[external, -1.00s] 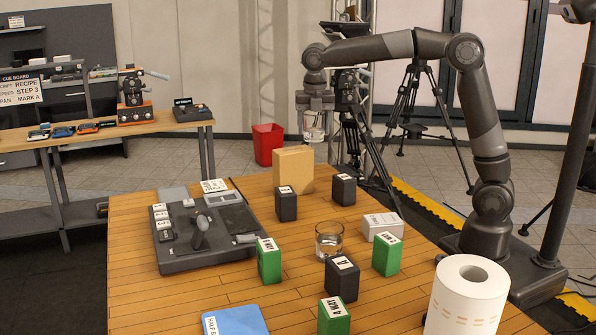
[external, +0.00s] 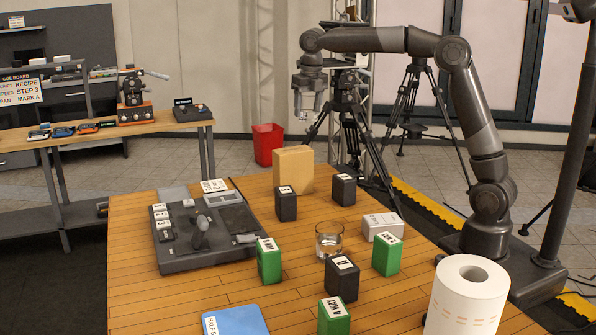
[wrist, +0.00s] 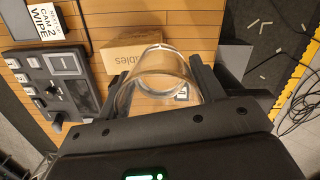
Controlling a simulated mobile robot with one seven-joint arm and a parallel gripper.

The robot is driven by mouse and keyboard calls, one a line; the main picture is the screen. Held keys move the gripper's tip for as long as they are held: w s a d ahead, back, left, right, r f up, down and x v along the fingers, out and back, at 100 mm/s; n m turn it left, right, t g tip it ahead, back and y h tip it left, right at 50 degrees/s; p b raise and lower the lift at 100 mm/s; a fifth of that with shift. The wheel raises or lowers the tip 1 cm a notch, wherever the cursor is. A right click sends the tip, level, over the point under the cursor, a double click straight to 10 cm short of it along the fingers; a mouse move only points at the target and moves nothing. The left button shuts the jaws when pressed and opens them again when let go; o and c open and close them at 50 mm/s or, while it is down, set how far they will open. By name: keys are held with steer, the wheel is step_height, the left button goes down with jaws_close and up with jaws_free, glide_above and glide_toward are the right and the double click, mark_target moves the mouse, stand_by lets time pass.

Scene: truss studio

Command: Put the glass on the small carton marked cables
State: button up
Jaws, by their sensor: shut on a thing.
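A clear glass (wrist: 150,92) is held between the fingers of my gripper (wrist: 160,88) in the wrist view. In the external view my gripper (external: 307,104) is raised above and behind the far edge of the table, with the glass at its tips. The brown carton marked cables (wrist: 118,56) lies beyond the glass in the wrist view, partly hidden by it. In the external view a brown carton (external: 293,168) stands at the table's far edge, below the gripper and apart from the glass. A second clear glass (external: 329,241) stands on the table.
Dark blocks (external: 286,206) and green blocks (external: 269,262) stand around the second glass, beside a white box (external: 382,227). A grey control panel (external: 205,235) lies at left. A paper roll (external: 465,300) stands at front right. The table (external: 175,300) has bare patches between.

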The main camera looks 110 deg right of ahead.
steer(key=w+f, duration=0.1)
steer(key=w, duration=0.1)
steer(key=w+a+f, duration=0.1)
steer(key=w, duration=0.1)
steer(key=w+a+f, duration=0.1)
steer(key=w+f, duration=0.1)
steer(key=shift+a, duration=0.15)
steer(key=shift+w+f, duration=0.1)
steer(key=shift+f, duration=1.85)
steer(key=shift+f, duration=0.15)
steer(key=o, duration=1.2)
